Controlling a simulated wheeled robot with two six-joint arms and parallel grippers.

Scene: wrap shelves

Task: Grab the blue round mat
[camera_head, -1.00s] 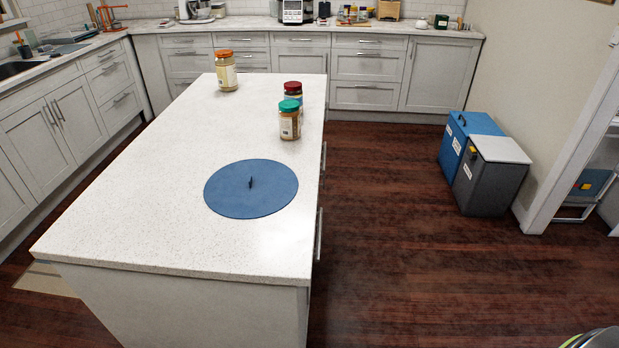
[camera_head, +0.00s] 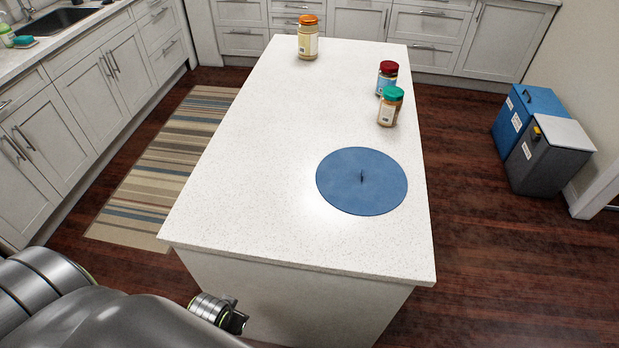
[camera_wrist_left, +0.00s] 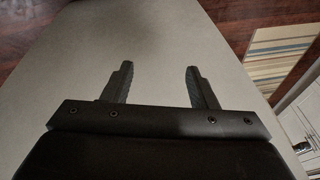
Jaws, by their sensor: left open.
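The blue round mat (camera_head: 340,190) lies flat on the white island countertop (camera_head: 250,180), near its front right part. A small dark upright handle (camera_head: 362,177) stands at its middle. My left arm comes in at the bottom left of the head view, below and in front of the island's near edge; its fingers are not clear there. In the left wrist view my left gripper (camera_wrist_left: 160,85) is open with nothing between its fingers, and a pale surface lies beyond it. The mat does not show in that view. My right gripper is not in view.
An orange-lidded jar (camera_head: 308,40), a red-lidded jar (camera_head: 387,76) and a green-lidded jar (camera_head: 390,108) stand farther back on the island. A striped rug (camera_head: 165,160) lies left of it. Blue (camera_head: 525,110) and grey (camera_head: 545,160) bins stand at right.

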